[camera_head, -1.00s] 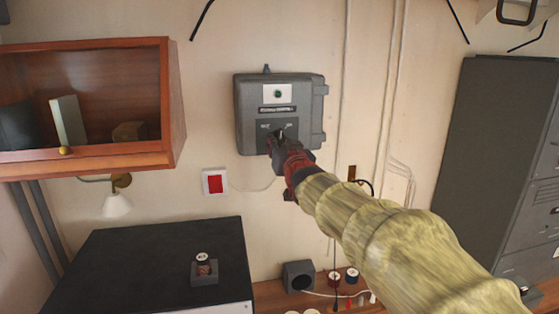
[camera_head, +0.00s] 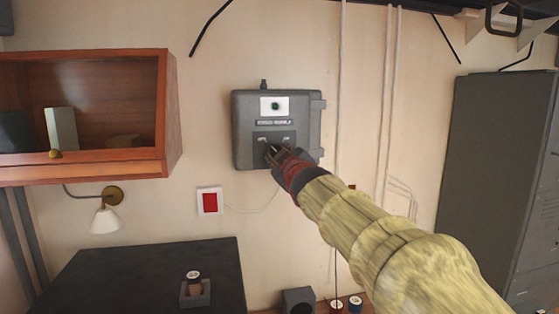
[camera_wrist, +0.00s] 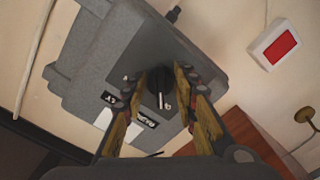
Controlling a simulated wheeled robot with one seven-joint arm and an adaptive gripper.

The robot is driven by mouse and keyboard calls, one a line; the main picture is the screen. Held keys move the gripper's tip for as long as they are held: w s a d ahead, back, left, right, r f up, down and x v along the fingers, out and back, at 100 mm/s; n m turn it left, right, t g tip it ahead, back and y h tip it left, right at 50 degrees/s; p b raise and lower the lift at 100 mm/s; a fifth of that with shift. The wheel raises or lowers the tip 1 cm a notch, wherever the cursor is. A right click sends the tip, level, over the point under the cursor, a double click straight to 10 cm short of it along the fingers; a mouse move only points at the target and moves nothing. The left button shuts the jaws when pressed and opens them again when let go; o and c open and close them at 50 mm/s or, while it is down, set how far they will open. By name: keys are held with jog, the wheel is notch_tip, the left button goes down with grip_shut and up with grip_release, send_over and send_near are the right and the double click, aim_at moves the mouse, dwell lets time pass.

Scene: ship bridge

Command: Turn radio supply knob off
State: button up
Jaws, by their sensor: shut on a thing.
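The grey radio supply box (camera_head: 245,110) is fixed to the wall in the head view, with a small green light on a white plate near its top. Its dark knob (camera_wrist: 160,88) shows in the wrist view with a pale pointer line, on a dark plate with small white labels. My gripper (camera_head: 274,152) is at the lower face of the box. In the wrist view its two fingers (camera_wrist: 160,78) stand on either side of the knob and are shut on it. The knob is mostly hidden by the gripper in the head view. I cannot read the labels.
A red-and-white wall switch (camera_head: 209,201) is below left of the box. A wooden shelf (camera_head: 120,165) and a lamp (camera_head: 105,218) are at left. A black-topped cabinet (camera_head: 130,275) stands below, and a tall dark locker (camera_head: 490,170) is at right.

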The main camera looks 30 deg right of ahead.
jog(key=shift+n, duration=0.5)
jog(key=o, duration=1.1)
jog(key=v, duration=1.2)
